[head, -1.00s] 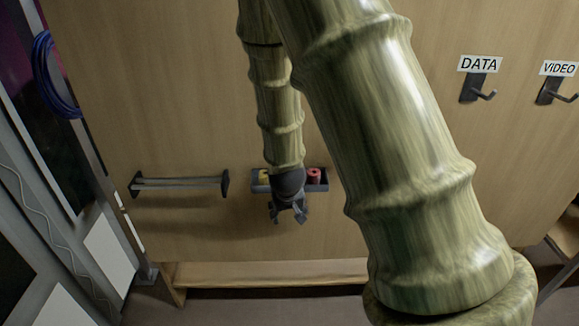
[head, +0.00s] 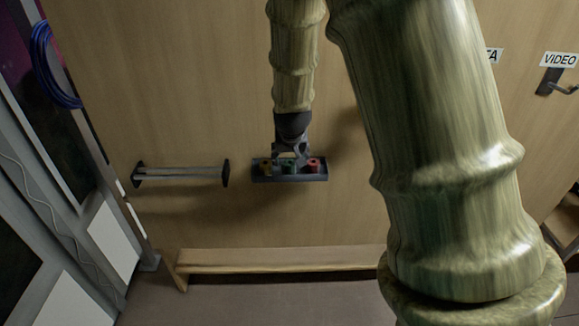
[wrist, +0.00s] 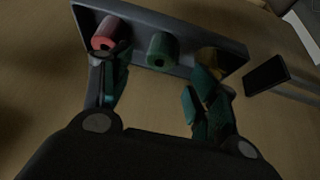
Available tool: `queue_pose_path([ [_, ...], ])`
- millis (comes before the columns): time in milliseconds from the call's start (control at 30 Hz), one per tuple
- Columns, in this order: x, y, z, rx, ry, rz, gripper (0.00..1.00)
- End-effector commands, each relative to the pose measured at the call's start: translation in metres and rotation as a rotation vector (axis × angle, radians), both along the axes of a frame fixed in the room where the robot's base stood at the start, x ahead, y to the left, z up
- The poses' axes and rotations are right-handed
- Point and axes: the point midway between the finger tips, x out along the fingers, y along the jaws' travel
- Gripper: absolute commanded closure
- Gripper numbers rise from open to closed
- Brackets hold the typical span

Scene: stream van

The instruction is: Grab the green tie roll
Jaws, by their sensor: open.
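The green tie roll (head: 289,167) stands in the middle of a small dark tray (head: 290,179) on the wooden wall, with a yellow roll (head: 266,167) to its left and a red roll (head: 313,165) to its right. My gripper (head: 290,156) is open and empty, just above the tray over the green roll. In the wrist view the green roll (wrist: 161,50) lies ahead, between and beyond the open fingers (wrist: 152,92). The red roll (wrist: 108,33) is partly behind the left finger, and the yellow roll (wrist: 208,60) is partly hidden by the right finger.
A dark rail (head: 180,174) is mounted left of the tray. A wooden bench (head: 280,260) runs below. A blue cable coil (head: 52,65) hangs at the upper left. The VIDEO hook (head: 556,83) is at the right.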

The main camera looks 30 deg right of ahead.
Motion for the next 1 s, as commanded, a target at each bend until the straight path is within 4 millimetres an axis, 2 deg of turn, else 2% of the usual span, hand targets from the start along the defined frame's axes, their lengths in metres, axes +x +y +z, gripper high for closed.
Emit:
queue_pose_path([
  [133,0.004,-0.003,-0.009,0.001,0.002,0.0,0.4],
  [433,0.009,-0.005,-0.018,0.001,0.001,0.0,0.4],
  [1000,0.028,-0.017,-0.056,0.001,0.001,-0.001,0.4],
])
